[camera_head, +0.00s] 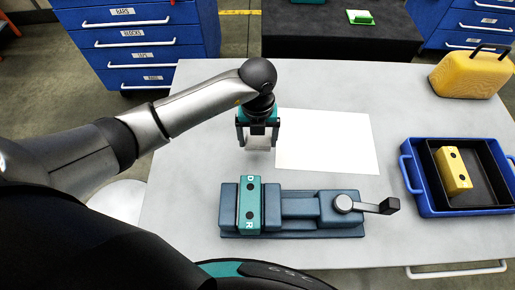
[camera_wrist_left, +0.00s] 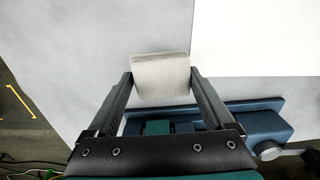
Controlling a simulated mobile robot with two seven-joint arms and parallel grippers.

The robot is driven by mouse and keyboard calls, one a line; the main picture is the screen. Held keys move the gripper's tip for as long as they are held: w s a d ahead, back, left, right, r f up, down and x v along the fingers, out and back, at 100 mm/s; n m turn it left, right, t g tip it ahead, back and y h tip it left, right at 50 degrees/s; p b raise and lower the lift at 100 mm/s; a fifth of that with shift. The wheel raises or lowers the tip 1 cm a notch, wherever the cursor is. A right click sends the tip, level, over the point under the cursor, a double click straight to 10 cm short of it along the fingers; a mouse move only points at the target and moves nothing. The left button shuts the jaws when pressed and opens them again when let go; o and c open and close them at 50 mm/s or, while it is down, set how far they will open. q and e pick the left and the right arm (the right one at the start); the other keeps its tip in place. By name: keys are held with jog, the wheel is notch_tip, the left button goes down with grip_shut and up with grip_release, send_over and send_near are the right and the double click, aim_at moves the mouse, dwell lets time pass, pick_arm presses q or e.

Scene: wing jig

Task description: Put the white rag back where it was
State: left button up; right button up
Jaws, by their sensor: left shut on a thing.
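The white rag (camera_wrist_left: 161,78) is a small pale cloth between the fingers of my left gripper (camera_wrist_left: 161,80) in the left wrist view. In the head view the left gripper (camera_head: 258,138) hangs over the table, left of the white sheet, shut on the rag (camera_head: 258,143). I cannot tell whether the rag touches the table. My right gripper is not in view.
A blue-grey vise (camera_head: 300,207) with a teal block (camera_head: 249,205) stands in front of the gripper. A white sheet (camera_head: 325,142) lies to its right. A blue tray (camera_head: 413,180) with a yellow block (camera_head: 453,171) and a yellow case (camera_head: 470,75) are at right. The table (camera_head: 190,190) is clear at left.

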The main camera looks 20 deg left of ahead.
aim_at(258, 155)
pick_arm(q)
jog(key=shift+f+b, duration=0.4)
jog(key=shift+f, duration=2.15)
jog(key=shift+f, duration=0.2)
jog(key=o, duration=1.1)
jog(key=shift+c, duration=0.2)
jog(key=shift+r, duration=0.15)
